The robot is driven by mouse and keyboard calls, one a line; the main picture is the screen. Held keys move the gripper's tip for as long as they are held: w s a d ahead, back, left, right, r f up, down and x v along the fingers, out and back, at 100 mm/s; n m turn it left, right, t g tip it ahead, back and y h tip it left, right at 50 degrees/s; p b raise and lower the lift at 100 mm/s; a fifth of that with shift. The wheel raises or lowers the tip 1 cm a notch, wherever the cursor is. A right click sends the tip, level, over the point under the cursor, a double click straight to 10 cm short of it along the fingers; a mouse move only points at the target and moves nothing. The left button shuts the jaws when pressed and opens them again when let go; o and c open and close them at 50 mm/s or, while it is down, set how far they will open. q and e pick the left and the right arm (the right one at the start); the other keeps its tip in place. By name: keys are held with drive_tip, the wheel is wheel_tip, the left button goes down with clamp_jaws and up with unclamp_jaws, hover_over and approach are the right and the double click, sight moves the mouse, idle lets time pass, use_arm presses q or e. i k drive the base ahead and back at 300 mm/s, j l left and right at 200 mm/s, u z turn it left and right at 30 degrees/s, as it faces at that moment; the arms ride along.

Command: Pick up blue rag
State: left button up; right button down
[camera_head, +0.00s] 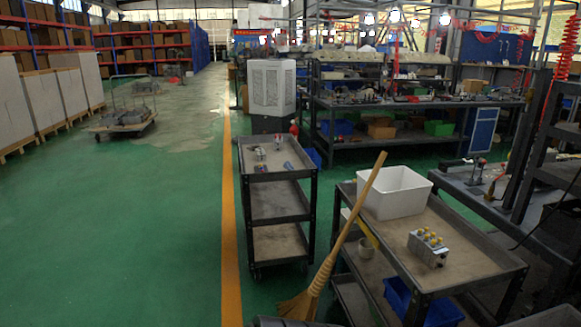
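I cannot make out a clear blue rag. A small bluish item (289,166) lies at the right side of the top tray of the narrow dark cart; it is too small to tell what it is. Neither of my grippers is in view. A valve block (428,249) with several yellow caps sits on the top of the nearer cart at the right.
The narrow cart (275,202) stands beside the orange floor line (230,230). The nearer cart (465,262) carries a white bin (395,191); a broom (347,232) leans against it. Blue bins (440,313) sit low on it.

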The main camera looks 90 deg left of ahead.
sight(288, 165)
drive_tip(key=u, duration=2.8)
drive_tip(key=i+z, duration=0.1)
drive_tip(key=z, duration=0.35)
drive_tip(key=i+j+z, duration=0.1)
drive_tip(key=z, duration=0.35)
drive_tip(key=i+j+z, duration=0.15)
drive_tip(key=j, duration=0.2)
drive_tip(key=i+j+z, duration=0.2)
drive_tip(key=j, duration=0.15)
drive_tip(key=i+j+z, duration=0.15)
drive_tip(key=j, duration=0.25)
drive_tip(key=j+z, duration=0.2)
drive_tip(key=j, duration=0.2)
drive_tip(key=i+j+z, duration=0.15)
drive_tip(key=j, duration=0.25)
